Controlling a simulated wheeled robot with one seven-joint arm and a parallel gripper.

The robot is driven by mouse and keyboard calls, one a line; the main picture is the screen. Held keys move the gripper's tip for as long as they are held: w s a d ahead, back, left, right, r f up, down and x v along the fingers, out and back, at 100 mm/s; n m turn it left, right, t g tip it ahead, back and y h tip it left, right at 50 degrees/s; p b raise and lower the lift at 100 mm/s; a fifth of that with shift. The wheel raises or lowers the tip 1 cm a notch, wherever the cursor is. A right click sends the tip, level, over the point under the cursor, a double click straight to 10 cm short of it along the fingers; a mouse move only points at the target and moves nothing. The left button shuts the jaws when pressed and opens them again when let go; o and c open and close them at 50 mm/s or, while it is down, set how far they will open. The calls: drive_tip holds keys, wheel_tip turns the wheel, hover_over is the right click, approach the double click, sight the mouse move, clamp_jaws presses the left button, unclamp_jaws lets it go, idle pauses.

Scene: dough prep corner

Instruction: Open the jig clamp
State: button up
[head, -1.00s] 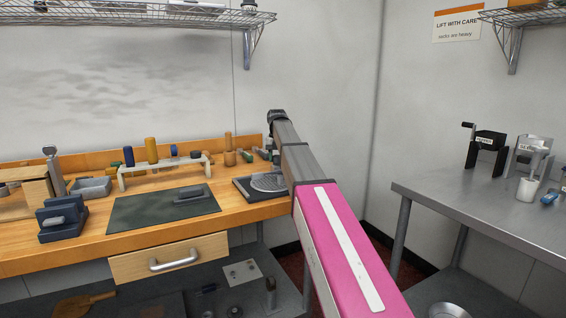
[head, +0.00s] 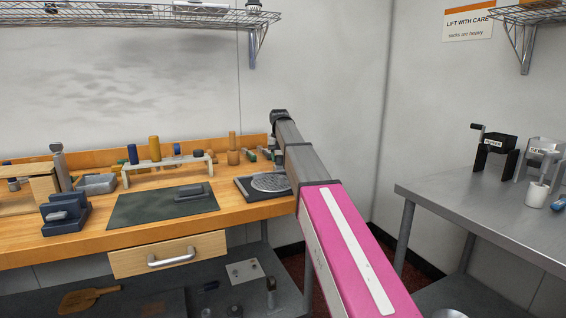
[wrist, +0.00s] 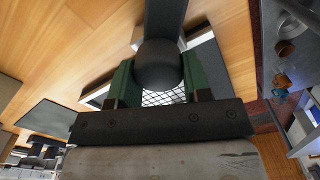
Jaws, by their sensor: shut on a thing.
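The jig clamp appears to be the dark base plate with a round mesh disc (head: 271,182) at the right end of the wooden bench. In the wrist view, a dark lever (wrist: 165,18) ends in a black ball knob (wrist: 158,66). My gripper (wrist: 159,80) is shut on this knob, with a green finger on each side of it. The mesh shows below the knob between the fingers. In the head view my arm covers the right part of the jig, and the lever and my gripper are hidden there.
A dark mat (head: 150,208) lies on the bench left of the jig. A white rack (head: 168,166) with upright handles and loose tools stands behind. A blue block-like device (head: 65,216) is at the left. A steel table (head: 470,208) stands at the right, across a floor gap.

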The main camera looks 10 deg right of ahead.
sight(279, 156)
drive_tip(key=o, duration=1)
drive_tip(key=shift+r, duration=0.15)
wheel_tip(279, 156, up, 11)
drive_tip(key=shift+f, duration=0.2)
idle(0.7)
drive_tip(key=shift+s, duration=0.1)
